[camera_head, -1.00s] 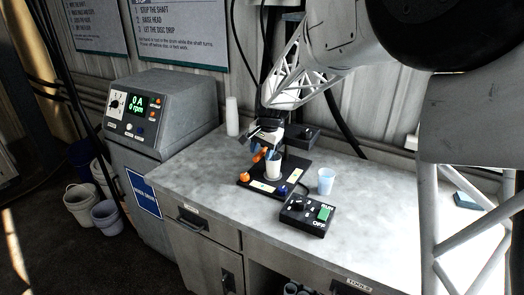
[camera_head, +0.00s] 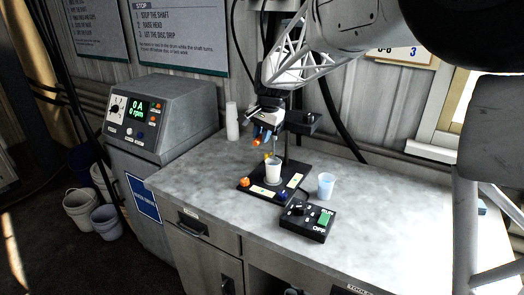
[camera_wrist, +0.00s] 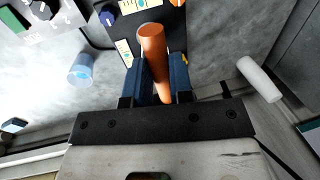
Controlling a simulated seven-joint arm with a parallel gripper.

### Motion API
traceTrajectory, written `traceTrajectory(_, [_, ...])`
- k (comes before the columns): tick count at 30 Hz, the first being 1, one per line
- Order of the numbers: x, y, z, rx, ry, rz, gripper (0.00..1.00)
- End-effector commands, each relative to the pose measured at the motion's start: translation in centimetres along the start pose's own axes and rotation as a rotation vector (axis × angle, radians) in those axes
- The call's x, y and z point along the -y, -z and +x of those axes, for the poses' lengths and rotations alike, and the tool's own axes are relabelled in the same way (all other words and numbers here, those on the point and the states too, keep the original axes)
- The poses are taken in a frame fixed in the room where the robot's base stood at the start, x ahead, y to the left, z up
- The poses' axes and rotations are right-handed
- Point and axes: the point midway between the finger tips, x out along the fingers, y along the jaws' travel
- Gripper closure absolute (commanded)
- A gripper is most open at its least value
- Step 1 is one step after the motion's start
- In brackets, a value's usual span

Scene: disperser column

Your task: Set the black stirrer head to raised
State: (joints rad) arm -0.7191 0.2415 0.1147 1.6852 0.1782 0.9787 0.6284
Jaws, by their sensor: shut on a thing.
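The black stirrer head (camera_head: 301,122) stands high on its post above the black stand base (camera_head: 249,182), with a clear gap over the white cup (camera_head: 273,172) on the base. My gripper (camera_head: 261,135) is at the left front of the head, well above the cup. In the wrist view its blue fingers (camera_wrist: 159,80) are shut on an orange handle (camera_wrist: 152,45), whose tip also shows in the head view (camera_head: 257,142). The gripper and my arm hide part of the head. I cannot see how the handle joins it.
The grey cabinet (camera_head: 161,115) reads 0 rpm.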

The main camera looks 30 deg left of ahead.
Motion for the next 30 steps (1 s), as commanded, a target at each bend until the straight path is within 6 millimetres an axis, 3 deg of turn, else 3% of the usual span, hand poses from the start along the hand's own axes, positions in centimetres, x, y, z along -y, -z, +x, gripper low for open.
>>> traceTrajectory(1, [0.4,0.0,-1.9,-0.005,0.005,0.000,1.00])
traceTrajectory(6, [1.2,0.0,-5.6,-0.003,0.003,-0.001,1.00])
traceTrajectory(17, [1.4,0.0,-6.8,-0.004,0.004,-0.001,1.00])
traceTrajectory(18, [1.4,0.0,-6.9,-0.005,0.004,-0.001,0.78])
traceTrajectory(23, [1.4,0.0,-6.8,-0.004,0.003,-0.001,0.54])
traceTrajectory(30, [1.3,0.0,-6.6,-0.002,0.002,0.000,0.54])
